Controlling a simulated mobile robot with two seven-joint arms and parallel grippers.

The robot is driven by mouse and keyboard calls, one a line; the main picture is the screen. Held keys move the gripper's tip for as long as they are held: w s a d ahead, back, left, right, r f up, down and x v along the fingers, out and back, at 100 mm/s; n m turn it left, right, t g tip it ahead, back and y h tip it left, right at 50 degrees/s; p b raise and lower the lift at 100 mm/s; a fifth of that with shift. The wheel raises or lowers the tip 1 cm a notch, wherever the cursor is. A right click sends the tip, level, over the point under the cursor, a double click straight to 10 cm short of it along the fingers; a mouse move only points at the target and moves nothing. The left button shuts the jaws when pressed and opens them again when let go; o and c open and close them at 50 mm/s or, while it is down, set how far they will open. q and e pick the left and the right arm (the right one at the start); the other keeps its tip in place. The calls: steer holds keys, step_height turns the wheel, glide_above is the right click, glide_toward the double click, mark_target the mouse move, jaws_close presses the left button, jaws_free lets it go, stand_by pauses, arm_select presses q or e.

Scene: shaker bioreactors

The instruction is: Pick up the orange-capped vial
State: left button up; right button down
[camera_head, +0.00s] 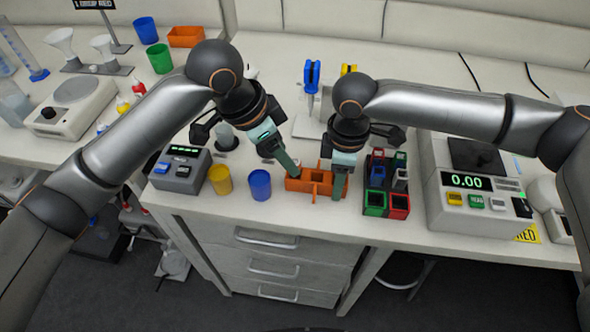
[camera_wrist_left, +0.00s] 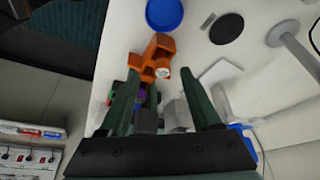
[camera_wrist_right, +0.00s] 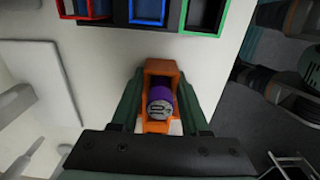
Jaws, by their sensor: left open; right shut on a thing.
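An orange rack (camera_head: 301,185) stands near the counter's front edge; it also shows in the left wrist view (camera_wrist_left: 157,46) and right wrist view (camera_wrist_right: 155,68). My right gripper (camera_head: 340,185) is at its right end. In the right wrist view, its fingers close on both sides of the rack around a compartment with a purple-topped vial (camera_wrist_right: 159,95). My left gripper (camera_head: 285,165) is open and empty above the rack's left part. A small round white-topped thing (camera_wrist_left: 162,72) sits in the rack in the left wrist view. I cannot make out an orange cap on any vial.
A blue cup (camera_head: 260,185) and a yellow cup (camera_head: 220,180) stand left of the rack. A holder with red, green and blue-rimmed compartments (camera_head: 375,203) is close on the right, with a balance (camera_head: 465,205) beyond it. A control box (camera_head: 181,169) stands far left.

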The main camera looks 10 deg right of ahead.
mark_target(295, 162)
arm_select(q)
steer(key=x, duration=0.5)
steer(key=shift+w+d+r, duration=0.15)
steer(key=shift+w+d, duration=0.05)
steer(key=shift+d, duration=0.05)
jaws_close()
